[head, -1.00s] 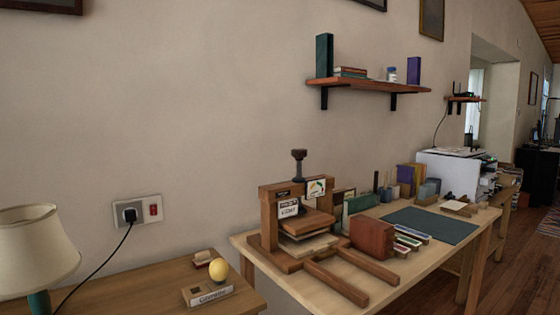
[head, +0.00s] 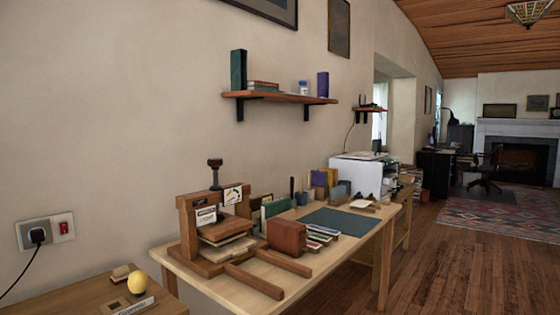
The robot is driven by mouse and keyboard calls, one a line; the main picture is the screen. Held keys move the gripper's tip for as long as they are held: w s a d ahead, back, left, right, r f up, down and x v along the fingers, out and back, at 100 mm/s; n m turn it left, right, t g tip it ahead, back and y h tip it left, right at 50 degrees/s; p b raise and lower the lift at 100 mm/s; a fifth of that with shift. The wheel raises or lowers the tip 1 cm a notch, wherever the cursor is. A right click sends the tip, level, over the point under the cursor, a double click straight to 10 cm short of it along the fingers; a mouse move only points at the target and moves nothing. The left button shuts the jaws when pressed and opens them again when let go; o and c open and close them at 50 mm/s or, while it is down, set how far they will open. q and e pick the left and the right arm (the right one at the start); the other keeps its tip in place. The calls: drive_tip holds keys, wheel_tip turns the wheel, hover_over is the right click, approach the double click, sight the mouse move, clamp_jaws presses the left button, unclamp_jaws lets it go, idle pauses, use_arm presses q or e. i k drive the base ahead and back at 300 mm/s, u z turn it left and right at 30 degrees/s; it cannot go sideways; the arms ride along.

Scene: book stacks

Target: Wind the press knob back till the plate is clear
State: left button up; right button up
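The wooden book press (head: 188,227) stands at the left end of the work table in the head view. Its dark press knob (head: 215,163) sits on top of an upright screw above the frame. The press plate (head: 224,228) is a wooden board under the frame. A pale stack (head: 228,249) lies below the plate; I cannot tell whether they touch. A small counter card and a dial are fixed to the press front. Neither of my grippers is in view.
A side table (head: 70,301) with a yellow ball (head: 138,283) is at lower left. Open wooden floor (head: 445,265) lies at right.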

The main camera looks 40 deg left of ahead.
sight(215, 163)
drive_tip(key=z, duration=0.05)
drive_tip(key=i, duration=0.9)
drive_tip(key=u, duration=0.35)
